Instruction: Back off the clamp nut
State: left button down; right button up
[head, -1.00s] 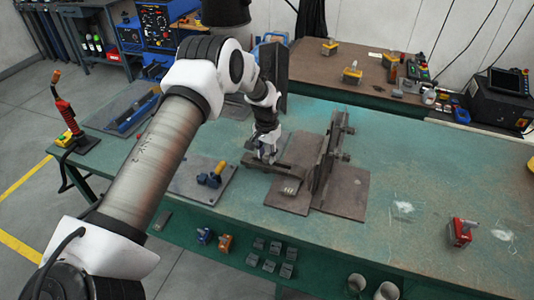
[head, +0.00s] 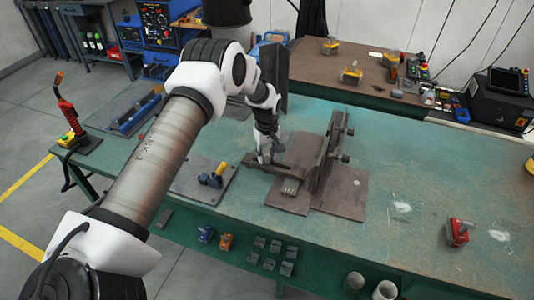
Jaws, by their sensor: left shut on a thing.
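My left gripper (head: 265,155) is at the left end of a dark clamp bar (head: 285,169) on the green table. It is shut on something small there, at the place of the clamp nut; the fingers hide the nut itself. The bar runs right to a brown upright plate (head: 322,165) standing on flat steel base plates (head: 342,196). A small ridged block (head: 290,186) sits under the bar's right part. My right gripper is not in view.
A blue and yellow tool (head: 213,176) lies on a dark plate left of the clamp. A red magnet-like block (head: 458,232) sits at the right. A red torch (head: 68,115) stands at the far left corner. The table right of the fixture is mostly clear.

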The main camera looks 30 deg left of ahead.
pick_arm(q)
jog(key=n, duration=0.3)
jog(key=shift+s+f+n+p, duration=0.1)
jog(key=shift+s+n+p, duration=0.1)
jog(key=shift+n+p, duration=0.2)
jog(key=n, duration=0.3)
jog(key=shift+n+p, duration=0.3)
jog(key=shift+p, duration=0.1)
jog(key=n+p, duration=0.1)
jog(key=n, duration=0.5)
jog(key=shift+n, duration=0.4)
jog(key=c, duration=0.8)
grip_release()
jog(key=shift+c, duration=0.2)
